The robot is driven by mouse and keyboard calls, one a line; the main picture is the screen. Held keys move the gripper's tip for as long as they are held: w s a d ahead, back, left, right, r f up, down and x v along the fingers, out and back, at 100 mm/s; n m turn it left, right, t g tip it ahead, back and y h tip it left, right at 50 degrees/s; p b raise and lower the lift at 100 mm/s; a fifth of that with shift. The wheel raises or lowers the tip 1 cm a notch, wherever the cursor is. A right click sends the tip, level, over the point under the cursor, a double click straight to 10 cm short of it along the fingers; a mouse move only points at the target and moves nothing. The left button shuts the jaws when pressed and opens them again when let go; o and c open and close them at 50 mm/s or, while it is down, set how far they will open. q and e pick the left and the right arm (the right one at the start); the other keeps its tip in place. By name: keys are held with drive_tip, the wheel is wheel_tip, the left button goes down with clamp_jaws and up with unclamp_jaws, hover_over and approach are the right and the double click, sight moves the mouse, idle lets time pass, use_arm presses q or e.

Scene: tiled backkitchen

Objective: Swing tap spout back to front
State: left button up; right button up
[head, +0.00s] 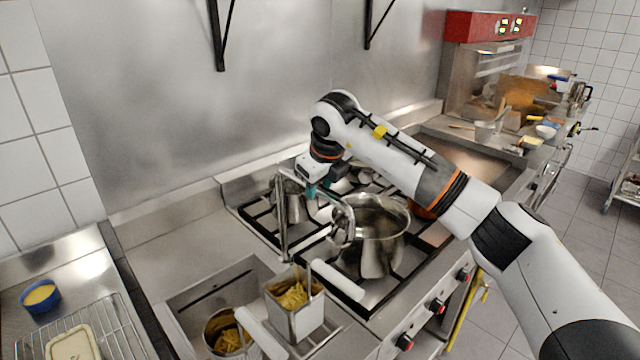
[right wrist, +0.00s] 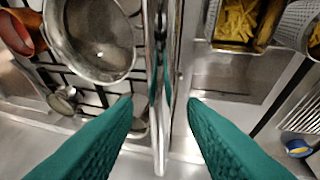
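The tap spout (right wrist: 160,140) is a shiny metal bar. In the right wrist view it runs from the top edge down between my right gripper's two teal fingers (right wrist: 160,102), with a gap on each side. The fingers are open and apart from each other. In the head view a slim metal tube (head: 282,225), which looks like the spout, stands in front of the stove's left part. My right gripper (head: 313,190) is just right of its upper end, pointing down. Its fingertips are partly hidden among the metal parts. My left gripper is out of view.
A large steel pot (head: 375,255) stands on the stove grate close to my right gripper. A blue bowl (head: 40,297) and wire rack (head: 110,325) lie far left. Bare counter (head: 175,255) is left of the stove.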

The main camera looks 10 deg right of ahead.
drive_tip(key=shift+s+r, duration=0.1)
drive_tip(key=shift+r, duration=0.1)
drive_tip(key=b+v, duration=0.4)
drive_tip(key=v, duration=0.7)
drive_tip(key=shift+r, duration=0.25)
drive_tip(key=shift+s+f, duration=0.1)
drive_tip(key=shift+s, duration=0.1)
